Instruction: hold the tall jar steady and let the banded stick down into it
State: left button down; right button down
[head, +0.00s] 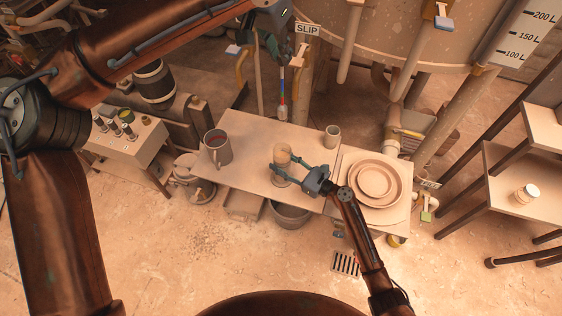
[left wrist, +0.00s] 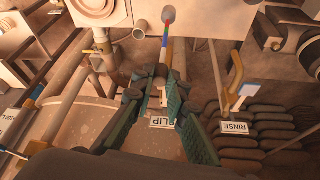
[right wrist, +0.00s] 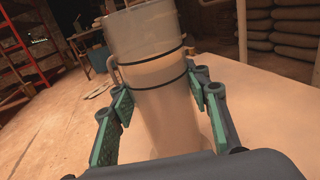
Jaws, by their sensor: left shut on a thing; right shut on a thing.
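The tall jar (head: 283,157) is a clear cylinder standing on the table. In the right wrist view it has dark bands and cloudy tan contents (right wrist: 158,95). My right gripper (head: 296,178) is closed around it from the front right. My left gripper (head: 283,60) is shut on the upper end of the banded stick (head: 282,88), high beyond the jar in the head view. The stick hangs about upright, with red and blue bands and a grey bulb at its lower end. The bulb is apart from the jar. The left wrist view also shows the stick (left wrist: 165,42).
A small cup (head: 332,136) stands to the right, near stacked round dishes (head: 374,182). A SLIP sign (head: 307,29), pipes and a large vat (head: 400,30) crowd the space near my left gripper.

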aim_at(282, 93)
pick_arm(q)
jog(key=shift+f, duration=5.45)
jog(key=c, duration=1.8)
grip_release()
jog(key=shift+c, duration=0.2)
jog(key=v, duration=1.2)
pick_arm(e)
jog(key=c, duration=1)
grip_release()
jog(key=shift+s, duration=0.1)
